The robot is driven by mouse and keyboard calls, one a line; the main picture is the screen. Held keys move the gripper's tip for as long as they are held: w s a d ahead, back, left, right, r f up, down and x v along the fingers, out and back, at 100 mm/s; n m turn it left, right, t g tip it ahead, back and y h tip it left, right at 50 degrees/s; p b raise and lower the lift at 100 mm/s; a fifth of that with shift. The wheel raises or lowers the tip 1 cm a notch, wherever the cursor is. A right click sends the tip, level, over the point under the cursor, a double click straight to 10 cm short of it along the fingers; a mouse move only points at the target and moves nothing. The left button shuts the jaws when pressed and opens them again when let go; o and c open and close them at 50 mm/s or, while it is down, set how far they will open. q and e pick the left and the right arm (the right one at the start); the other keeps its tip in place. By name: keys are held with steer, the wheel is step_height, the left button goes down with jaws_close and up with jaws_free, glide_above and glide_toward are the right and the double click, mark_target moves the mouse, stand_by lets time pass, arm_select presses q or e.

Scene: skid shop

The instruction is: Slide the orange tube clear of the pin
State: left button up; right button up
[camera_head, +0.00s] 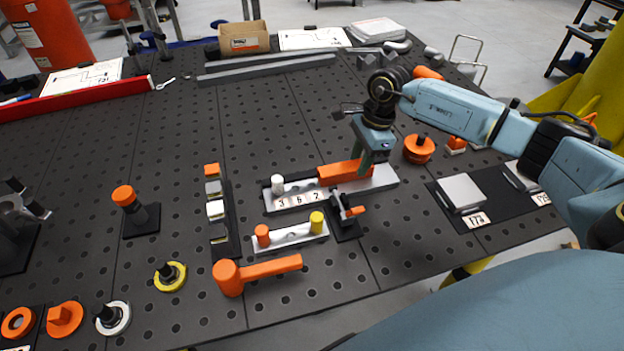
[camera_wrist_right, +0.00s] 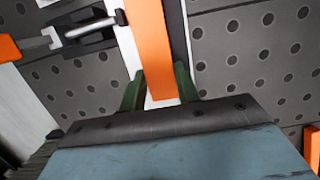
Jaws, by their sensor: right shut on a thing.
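The orange tube (camera_head: 338,172) is a long square-sided bar lying along a pale metal plate (camera_head: 384,181) near the middle of the table. My right gripper (camera_head: 368,160) comes down over the tube's right end and is shut on it. In the right wrist view, the green fingers (camera_wrist_right: 158,90) flank the orange tube (camera_wrist_right: 150,45), one on each side. A white-topped peg (camera_head: 277,182) stands at the plate's left end, apart from the tube. I cannot tell whether a pin is inside the tube. My left gripper is not in view.
A toggle clamp (camera_head: 345,212) stands just in front of the plate, also in the right wrist view (camera_wrist_right: 88,28). A smaller plate (camera_head: 288,236) with orange and yellow pegs and an orange mallet (camera_head: 255,272) lie nearer. An orange knob (camera_head: 418,149) sits right of the gripper.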

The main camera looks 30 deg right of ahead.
steer(key=shift+d, duration=0.5)
steer(key=shift+s+d+b, duration=0.2)
steer(key=shift+d+b, duration=0.05)
steer(key=shift+d, duration=0.4)
steer(key=shift+s+d+b, duration=0.15)
steer(key=shift+d+b, duration=0.05)
steer(key=shift+d, duration=0.4)
steer(key=o, duration=1.2)
